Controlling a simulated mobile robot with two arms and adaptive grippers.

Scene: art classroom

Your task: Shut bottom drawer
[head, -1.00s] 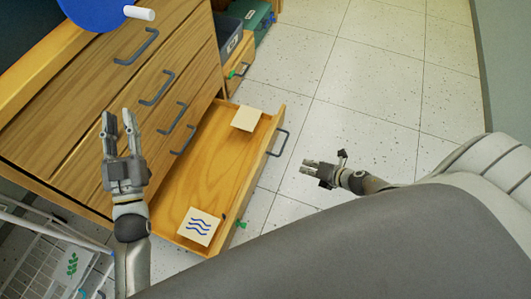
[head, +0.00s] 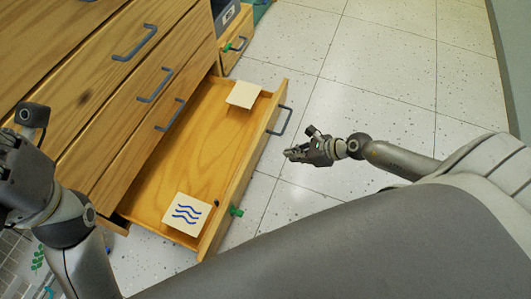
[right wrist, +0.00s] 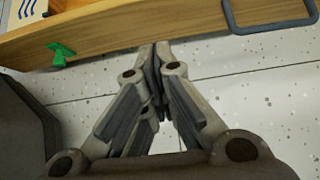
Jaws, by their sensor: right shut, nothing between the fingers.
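The bottom drawer (head: 240,176) of the wooden cabinet is pulled far out over the floor. Its grey handle (head: 284,120) is on the outer front. My right gripper (head: 290,154) is shut and empty, in front of the drawer's outer face, on the green tab's side of the handle. In the right wrist view, the closed fingertips (right wrist: 155,48) point at the drawer front (right wrist: 160,32); whether they touch it I cannot tell. The handle (right wrist: 268,22) is to their right there. My left gripper (head: 22,150) is at the left edge, with its fingers mostly out of view.
Two pale square cards lie in the drawer, one plain (head: 243,94) and one with blue wavy lines (head: 187,213). A green tab (head: 236,211) sticks out from the drawer front. Another small drawer unit (head: 236,40) stands beyond. The tiled floor (head: 375,90) at right is clear.

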